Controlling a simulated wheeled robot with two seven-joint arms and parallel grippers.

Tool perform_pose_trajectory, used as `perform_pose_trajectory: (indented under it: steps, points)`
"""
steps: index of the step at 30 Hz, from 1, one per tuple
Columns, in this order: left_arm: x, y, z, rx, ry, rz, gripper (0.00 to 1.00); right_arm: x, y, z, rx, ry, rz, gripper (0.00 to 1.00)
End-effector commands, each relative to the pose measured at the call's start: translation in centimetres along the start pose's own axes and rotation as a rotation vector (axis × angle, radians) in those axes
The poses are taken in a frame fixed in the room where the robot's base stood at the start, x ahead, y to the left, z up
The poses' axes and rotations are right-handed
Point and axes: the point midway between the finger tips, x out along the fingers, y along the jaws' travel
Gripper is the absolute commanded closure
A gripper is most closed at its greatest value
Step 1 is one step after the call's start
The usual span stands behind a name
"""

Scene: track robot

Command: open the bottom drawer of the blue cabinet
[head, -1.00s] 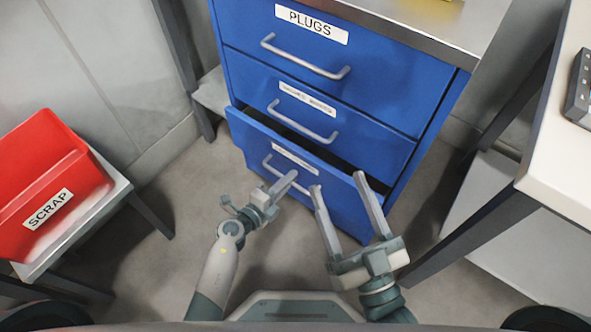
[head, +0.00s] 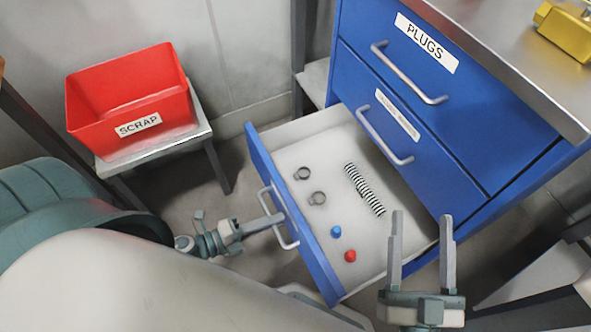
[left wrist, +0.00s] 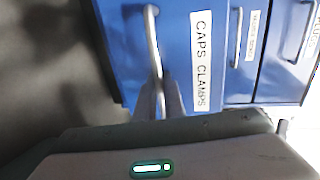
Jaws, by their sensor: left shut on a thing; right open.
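The blue cabinet (head: 455,110) stands at the right in the head view. Its bottom drawer (head: 285,215) is pulled well out, and its light interior shows. In the left wrist view the drawer front (left wrist: 125,50) carries a label reading "CAPS CLAMPS". My left gripper (head: 270,222) is shut on the drawer's metal handle (head: 290,240), which also shows in the left wrist view (left wrist: 152,40). My right gripper (head: 422,225) is open and empty, with its fingers up in front of the drawer's right side.
In the drawer lie a striped spring-like piece (head: 364,190), two grey rings (head: 317,198), a blue cap (head: 336,231) and a red cap (head: 350,256). A red SCRAP bin (head: 130,90) stands on a small table at left. A yellow object (head: 570,30) sits on the cabinet top.

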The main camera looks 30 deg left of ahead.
Motion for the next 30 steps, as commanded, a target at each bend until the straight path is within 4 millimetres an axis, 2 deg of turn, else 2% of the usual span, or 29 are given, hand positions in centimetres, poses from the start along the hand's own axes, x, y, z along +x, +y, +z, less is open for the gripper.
perform_pose_trajectory:
  steps: [3,6,18,19,20,30]
  points:
    - [-1.4,0.4,0.0,-0.001,0.001,0.002,1.0,-0.1,-0.1,-0.2,-0.001,0.016,-0.002,0.41]
    - [-2.0,0.5,0.0,0.0,0.0,0.001,1.0,-0.1,-0.1,-0.5,-0.001,0.026,-0.002,0.41]
    - [-2.4,0.5,0.1,0.001,-0.001,0.0,1.0,-0.1,-0.2,-0.6,-0.001,0.03,-0.003,0.41]
    - [-2.4,0.5,0.1,0.001,-0.001,0.0,0.89,-0.1,-0.2,-0.6,-0.001,0.03,-0.003,0.41]
    - [-2.3,0.5,0.1,0.001,-0.001,0.0,0.83,-0.1,-0.2,-0.6,-0.001,0.03,-0.003,0.41]
    - [-2.3,0.5,0.0,0.0,0.0,0.0,0.83,-0.1,-0.2,-0.6,0.0,0.03,-0.003,0.41]
